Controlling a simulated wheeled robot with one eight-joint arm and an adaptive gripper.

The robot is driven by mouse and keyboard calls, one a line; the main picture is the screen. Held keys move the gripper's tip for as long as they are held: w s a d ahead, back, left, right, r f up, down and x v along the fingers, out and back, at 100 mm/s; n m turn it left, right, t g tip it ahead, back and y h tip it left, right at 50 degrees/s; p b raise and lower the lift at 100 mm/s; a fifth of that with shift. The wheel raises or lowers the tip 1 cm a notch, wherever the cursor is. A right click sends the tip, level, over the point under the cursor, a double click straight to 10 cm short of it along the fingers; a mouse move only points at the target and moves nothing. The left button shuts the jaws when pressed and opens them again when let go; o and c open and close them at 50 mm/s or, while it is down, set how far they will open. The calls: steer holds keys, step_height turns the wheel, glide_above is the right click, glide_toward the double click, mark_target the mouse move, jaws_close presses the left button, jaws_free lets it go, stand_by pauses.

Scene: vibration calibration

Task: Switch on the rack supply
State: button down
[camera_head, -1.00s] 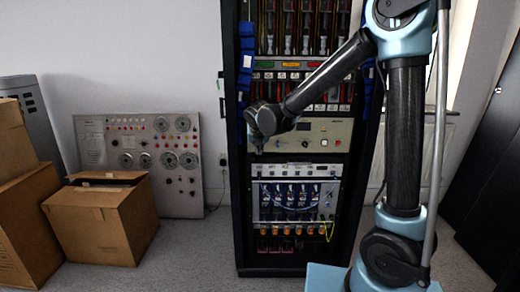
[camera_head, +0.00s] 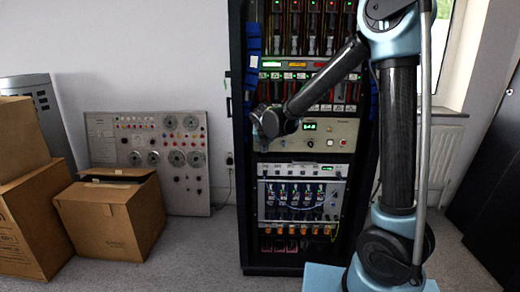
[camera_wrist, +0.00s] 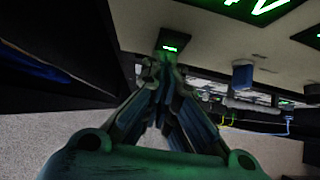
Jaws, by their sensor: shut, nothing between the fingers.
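The rack supply (camera_head: 338,133) is a beige panel in the middle of the tall black rack. Its display (camera_head: 310,127) glows green, and large green digits (camera_wrist: 262,5) show at the top of the wrist view. A small switch (camera_wrist: 172,42) with a green light sits on the panel straight ahead of the fingers in the wrist view. My gripper (camera_head: 262,145) is at the panel's left end, its fingers shut and empty. In the wrist view the fingertips (camera_wrist: 166,62) are just below the switch; I cannot tell whether they touch it.
A lower unit (camera_head: 300,200) with blue cables sits beneath the panel. Upper modules (camera_head: 312,30) show red and green lights. Cardboard boxes (camera_head: 112,217) and a grey dial board (camera_head: 150,185) stand to the left. A blue knob (camera_wrist: 242,75) sticks out right of my fingers.

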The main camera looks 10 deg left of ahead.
steer(key=shift+w+d+r, duration=0.1)
steer(key=shift+d, duration=0.05)
steer(key=shift+r, duration=0.75)
steer(key=s+f+v, duration=0.1)
steer(key=v, duration=1.2)
steer(key=shift+s+f, duration=0.25)
steer(key=shift+s, duration=0.05)
steer(key=shift+d, duration=0.1)
